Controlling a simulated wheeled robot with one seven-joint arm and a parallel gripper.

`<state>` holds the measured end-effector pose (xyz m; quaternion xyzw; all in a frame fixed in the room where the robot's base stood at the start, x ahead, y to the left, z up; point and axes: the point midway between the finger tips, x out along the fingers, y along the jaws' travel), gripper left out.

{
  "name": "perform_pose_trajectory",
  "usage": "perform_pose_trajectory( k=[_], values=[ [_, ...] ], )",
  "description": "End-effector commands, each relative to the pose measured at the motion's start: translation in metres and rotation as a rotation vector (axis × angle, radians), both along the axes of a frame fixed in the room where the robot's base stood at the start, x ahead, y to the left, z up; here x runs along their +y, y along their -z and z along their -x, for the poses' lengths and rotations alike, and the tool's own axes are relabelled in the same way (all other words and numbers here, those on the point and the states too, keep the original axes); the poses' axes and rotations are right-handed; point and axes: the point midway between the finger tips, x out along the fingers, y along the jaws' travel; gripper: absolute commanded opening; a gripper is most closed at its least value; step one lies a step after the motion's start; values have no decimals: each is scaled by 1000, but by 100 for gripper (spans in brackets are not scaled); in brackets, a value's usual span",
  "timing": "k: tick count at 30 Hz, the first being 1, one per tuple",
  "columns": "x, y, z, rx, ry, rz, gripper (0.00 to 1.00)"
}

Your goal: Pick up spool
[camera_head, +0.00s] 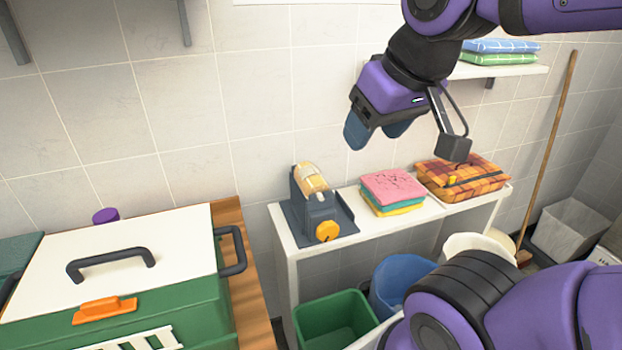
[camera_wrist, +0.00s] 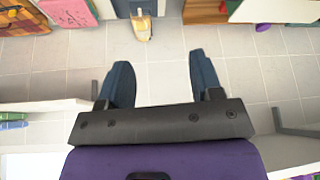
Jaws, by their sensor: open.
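A tan, rounded roll, which looks like the spool (camera_head: 311,179), sits in a dark grey holder (camera_head: 318,207) with an orange knob on the white shelf unit. It also shows near the top of the wrist view (camera_wrist: 143,29). A small purple round thing (camera_head: 105,215) shows behind the white-topped box; I cannot tell what it is. My gripper (camera_head: 376,134) is open and empty, above and to the right of the tan roll in the head view. Its two blue fingers (camera_wrist: 159,68) are spread apart with only tiled wall between them in the wrist view.
A green box with a white top (camera_head: 130,262) stands left. Green (camera_head: 335,322) and blue (camera_head: 400,278) bins stand below. A high shelf (camera_head: 500,71) holds folded towels.

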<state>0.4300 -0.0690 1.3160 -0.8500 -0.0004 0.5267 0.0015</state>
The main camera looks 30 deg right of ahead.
Motion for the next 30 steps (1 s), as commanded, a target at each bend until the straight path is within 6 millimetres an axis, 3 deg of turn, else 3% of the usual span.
perform_pose_trajectory(
  k=[5, 10, 13, 22, 30],
  values=[
    [0, 0, 0, 0, 0, 0, 59],
    [-1, -1, -5, 8, 3, -1, 96],
    [-2, -2, -19, 27, 10, -3, 100],
    [-11, 1, -91, 118, 47, -13, 100],
    [-25, 25, -163, 207, 84, -22, 100]
  ],
)
